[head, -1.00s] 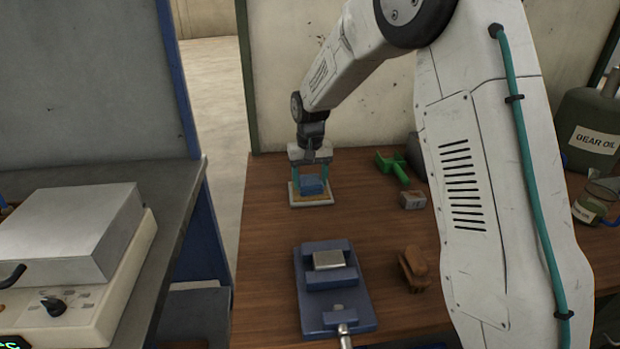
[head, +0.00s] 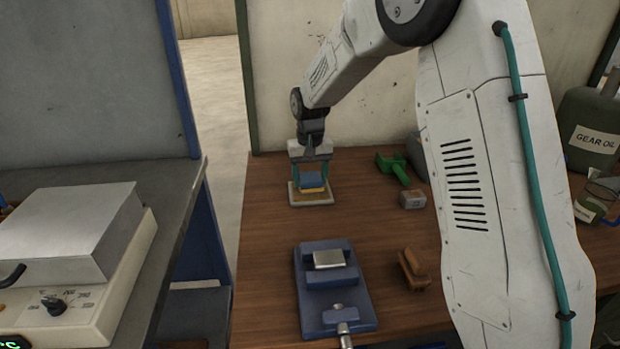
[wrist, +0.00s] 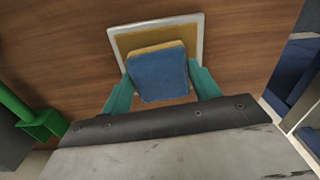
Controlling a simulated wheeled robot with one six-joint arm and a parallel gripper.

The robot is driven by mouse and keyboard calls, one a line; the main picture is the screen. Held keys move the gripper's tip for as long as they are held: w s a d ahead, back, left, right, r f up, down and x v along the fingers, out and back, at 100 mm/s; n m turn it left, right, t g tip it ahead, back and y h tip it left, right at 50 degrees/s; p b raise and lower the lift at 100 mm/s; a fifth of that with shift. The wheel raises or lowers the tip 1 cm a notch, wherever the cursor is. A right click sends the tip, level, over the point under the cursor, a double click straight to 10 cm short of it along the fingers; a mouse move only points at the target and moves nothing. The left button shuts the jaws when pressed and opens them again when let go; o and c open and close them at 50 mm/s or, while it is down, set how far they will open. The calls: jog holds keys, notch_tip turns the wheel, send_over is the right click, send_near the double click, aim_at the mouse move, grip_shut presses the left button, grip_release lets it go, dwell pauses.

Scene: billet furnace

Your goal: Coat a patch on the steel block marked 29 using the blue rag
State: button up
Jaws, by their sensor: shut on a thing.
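My gripper (head: 311,172) has teal fingers and is shut on the blue rag (head: 314,181), a folded blue pad with a yellowish lower edge. In the wrist view the rag (wrist: 158,75) sits between the fingers. It is over a shallow pale-rimmed tray (head: 293,201) with a tan-yellow inside; I cannot tell whether it touches it. A bright steel block (head: 328,260) lies in the blue vise (head: 312,302), its top bare and no number legible. A smaller grey block (head: 412,200) with an unreadable mark stands right of the tray.
A wooden brush (head: 413,270) lies right of the vise. A green tool (head: 393,168) lies behind the grey block. A gear oil can (head: 590,130) stands far right. The wood between tray and vise is clear.

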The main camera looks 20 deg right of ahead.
aim_at(310, 177)
jog(key=shift+r, duration=3.05)
